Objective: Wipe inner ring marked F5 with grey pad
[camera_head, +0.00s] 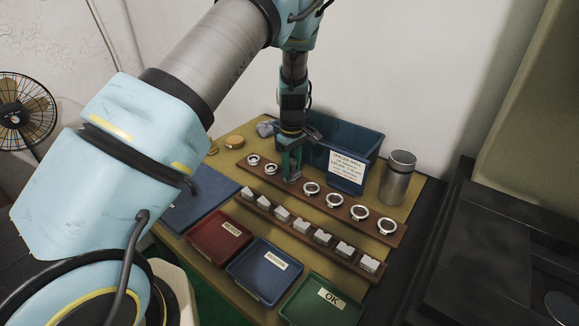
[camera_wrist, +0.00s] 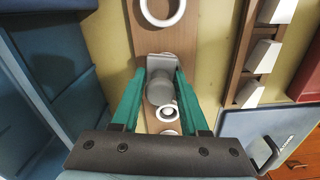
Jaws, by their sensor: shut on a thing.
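My gripper (camera_head: 291,160) is over the brown ring board (camera_head: 405,233), at a gap in the row of rings. In the wrist view its green fingers (camera_wrist: 160,88) are shut on a light grey piece with a round grey face, which looks like the grey pad (camera_wrist: 159,90). Silver rings stand on both sides of the gripper, such as one at the left end (camera_head: 253,160) and one just right of it (camera_head: 311,188). A small ring (camera_wrist: 168,111) shows close beside the pad. I cannot read F5 on any ring, and the pad hides what is under it.
A brown rail (camera_head: 375,280) with several grey blocks runs in front. Red (camera_head: 220,238), blue (camera_head: 264,271) and green (camera_head: 320,301) trays lie nearer. A dark blue labelled bin (camera_head: 357,140) stands close behind my gripper. A metal canister (camera_head: 398,178) stands right.

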